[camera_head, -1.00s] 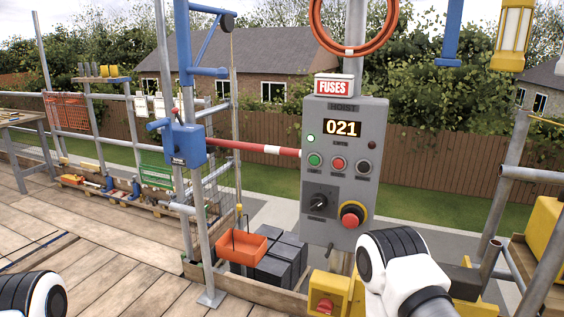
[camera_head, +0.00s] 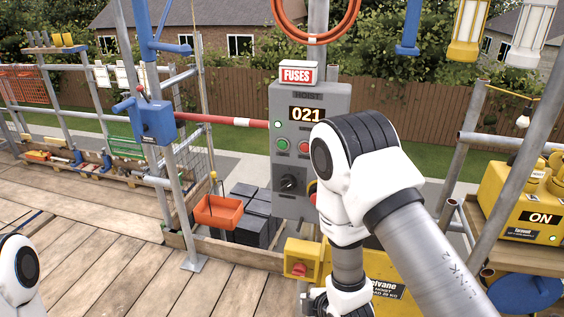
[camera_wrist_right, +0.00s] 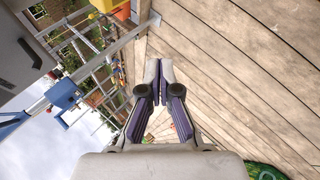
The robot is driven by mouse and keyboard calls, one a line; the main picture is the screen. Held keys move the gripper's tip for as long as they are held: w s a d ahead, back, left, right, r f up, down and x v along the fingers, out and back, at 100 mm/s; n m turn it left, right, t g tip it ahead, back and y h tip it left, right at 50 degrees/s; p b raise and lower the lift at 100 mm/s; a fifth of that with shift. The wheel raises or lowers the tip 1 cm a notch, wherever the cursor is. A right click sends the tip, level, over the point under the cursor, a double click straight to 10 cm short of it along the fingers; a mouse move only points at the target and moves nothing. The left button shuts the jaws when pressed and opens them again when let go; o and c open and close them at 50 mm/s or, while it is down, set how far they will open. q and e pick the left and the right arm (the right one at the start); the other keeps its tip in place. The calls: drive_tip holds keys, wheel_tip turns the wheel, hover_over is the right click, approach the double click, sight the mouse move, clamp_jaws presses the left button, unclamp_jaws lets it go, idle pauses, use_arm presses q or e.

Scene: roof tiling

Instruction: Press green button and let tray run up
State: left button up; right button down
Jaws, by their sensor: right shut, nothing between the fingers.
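The hoist control box (camera_head: 283,210) is grey, hangs on a post and reads 021 on its display (camera_head: 307,114). Its green button (camera_head: 282,144) is in clear view, with a red button (camera_head: 305,147) to its right. My right arm hides the box's right side and most of the red stop knob. An orange tray (camera_head: 205,222) hangs low by the scaffold, left of the box. My right gripper (camera_wrist_right: 158,66) is shut and empty in the wrist view, pointing over bare planks, well apart from the button. My left gripper is out of view; only my left arm shows.
A scaffold pole with a blue winch box (camera_head: 155,121) stands left. A yellow machine (camera_head: 520,205) marked ON is at the right.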

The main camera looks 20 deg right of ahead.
drive_tip(key=w+a+r+n+t+y+p, duration=0.1)
drive_tip(key=w+r+n, duration=0.3)
drive_tip(key=r, duration=0.6)
drive_tip(key=w+a+r+n+t+p, duration=0.2)
drive_tip(key=w+r+n+t+p, duration=0.2)
drive_tip(key=r, duration=0.6)
drive_tip(key=w+a+r+n+t+y+p, duration=0.1)
drive_tip(key=w+a+r+n+t+p, duration=0.1)
drive_tip(key=w+r+n, duration=0.2)
wheel_tip(320, 180, up, 6)
drive_tip(key=n, duration=0.3)
drive_tip(key=shift+w+a+n+y, duration=0.2)
drive_tip(key=shift+w+n+y, duration=0.1)
drive_tip(key=shift+w, duration=0.05)
drive_tip(key=shift+r, duration=0.1)
drive_tip(key=shift+d+r+p, duration=0.1)
drive_tip(key=shift+p, duration=0.2)
